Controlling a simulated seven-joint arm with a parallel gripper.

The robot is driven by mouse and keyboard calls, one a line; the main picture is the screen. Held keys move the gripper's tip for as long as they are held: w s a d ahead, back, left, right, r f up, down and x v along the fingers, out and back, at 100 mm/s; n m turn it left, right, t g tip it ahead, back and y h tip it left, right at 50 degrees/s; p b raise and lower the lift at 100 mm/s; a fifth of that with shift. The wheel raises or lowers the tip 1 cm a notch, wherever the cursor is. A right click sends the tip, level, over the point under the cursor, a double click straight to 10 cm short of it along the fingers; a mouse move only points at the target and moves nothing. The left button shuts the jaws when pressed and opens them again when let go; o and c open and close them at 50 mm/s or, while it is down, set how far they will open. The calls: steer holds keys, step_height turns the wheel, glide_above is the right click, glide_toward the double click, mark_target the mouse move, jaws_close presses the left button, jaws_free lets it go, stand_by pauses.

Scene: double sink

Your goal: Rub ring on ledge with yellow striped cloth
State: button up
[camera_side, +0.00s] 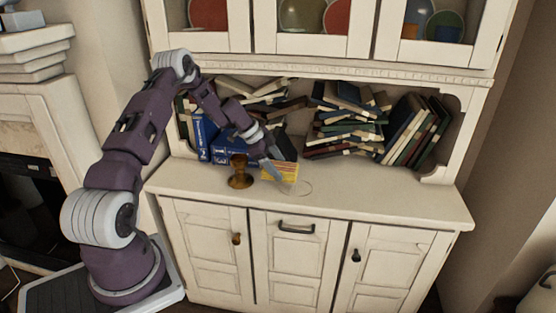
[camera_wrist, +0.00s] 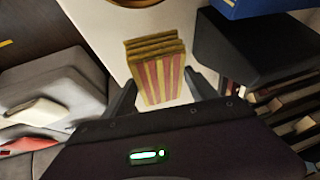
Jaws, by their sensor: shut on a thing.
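The yellow striped cloth (camera_side: 284,171) is a folded block with yellow and reddish stripes. In the wrist view the cloth (camera_wrist: 158,75) stands between the two fingers of my gripper (camera_wrist: 160,95), which is shut on it. In the side view my gripper (camera_side: 275,176) holds the cloth low over the white ledge (camera_side: 370,196); I cannot tell whether the cloth touches the surface. A faint ring (camera_side: 301,188) marks the ledge just right of the cloth. Part of the ring may be hidden behind the cloth and fingers.
A brown goblet-like object (camera_side: 240,173) stands on the ledge close left of my gripper. Blue books (camera_side: 205,135) and several piled books (camera_side: 345,120) fill the shelf behind. The ledge's right and front parts are clear. Glass-front cabinets (camera_side: 322,18) hang above.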

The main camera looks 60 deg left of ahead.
steer(key=shift+f, duration=1.6)
steer(key=shift+x, duration=0.75)
steer(key=shift+c, duration=0.6)
steer(key=shift+w+d, duration=3.4)
steer(key=shift+d, duration=0.15)
steer(key=shift+s+a, duration=3.65)
steer(key=shift+s+a+r, duration=0.1)
steer(key=shift+s+a, duration=0.05)
steer(key=shift+a, duration=0.05)
steer(key=shift+d+r, duration=0.1)
steer(key=shift+r, duration=3.8)
